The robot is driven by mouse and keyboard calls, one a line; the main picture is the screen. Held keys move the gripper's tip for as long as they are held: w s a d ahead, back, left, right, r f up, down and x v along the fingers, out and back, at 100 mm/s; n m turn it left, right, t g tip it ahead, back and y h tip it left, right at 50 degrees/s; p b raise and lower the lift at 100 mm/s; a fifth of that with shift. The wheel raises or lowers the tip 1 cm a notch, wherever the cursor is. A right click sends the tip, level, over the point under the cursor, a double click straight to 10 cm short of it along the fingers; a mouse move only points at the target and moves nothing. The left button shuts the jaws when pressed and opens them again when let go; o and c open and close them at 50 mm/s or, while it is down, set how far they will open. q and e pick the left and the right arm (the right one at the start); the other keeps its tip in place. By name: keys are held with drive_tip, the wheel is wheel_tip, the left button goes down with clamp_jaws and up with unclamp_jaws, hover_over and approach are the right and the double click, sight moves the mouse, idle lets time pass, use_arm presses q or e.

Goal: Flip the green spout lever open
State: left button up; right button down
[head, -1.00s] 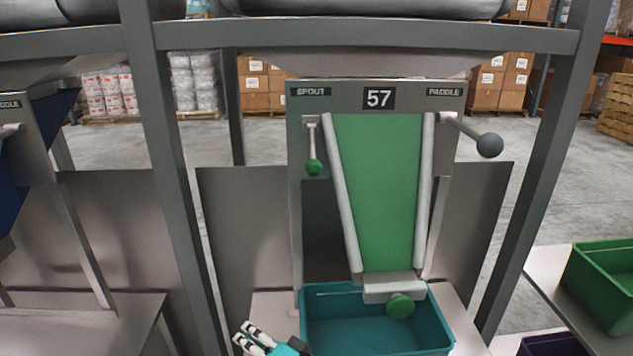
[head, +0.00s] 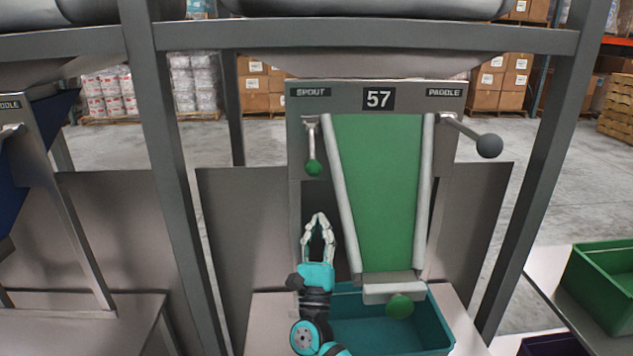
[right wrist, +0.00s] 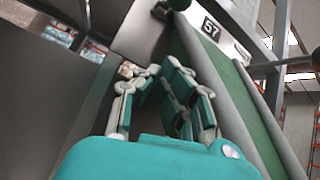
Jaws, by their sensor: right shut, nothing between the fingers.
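The spout lever (head: 311,140) hangs down under the SPOUT label at the left of the number 57 panel, its green knob (head: 314,168) at the lower end. My right gripper (head: 318,216) points upward below the knob, left of the green chute (head: 378,190). Its fingertips come together with nothing between them, and a visible space separates them from the knob. My left gripper is not in view.
The grey paddle ball (head: 489,145) sticks out at the right of the panel (head: 330,97). A teal bin (head: 437,325) stands under the chute mouth, which carries another green knob (head: 400,306). Grey frame posts (head: 172,150) stand on both sides. A green bin (head: 600,285) is at right.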

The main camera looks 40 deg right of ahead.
sight(313, 152)
drive_tip(key=p+x, duration=0.4)
drive_tip(key=x, duration=0.6)
drive_tip(key=shift+w+r, duration=0.1)
drive_tip(key=shift+r, duration=0.2)
drive_tip(key=s+a+p, duration=0.1)
drive_tip(key=s+a+r+p, duration=0.1)
drive_tip(key=a, duration=0.1)
drive_tip(key=shift+s+r, duration=0.15)
drive_tip(key=shift+s, duration=0.05)
drive_tip(key=shift+w, duration=0.1)
drive_tip(key=shift+p, duration=0.35)
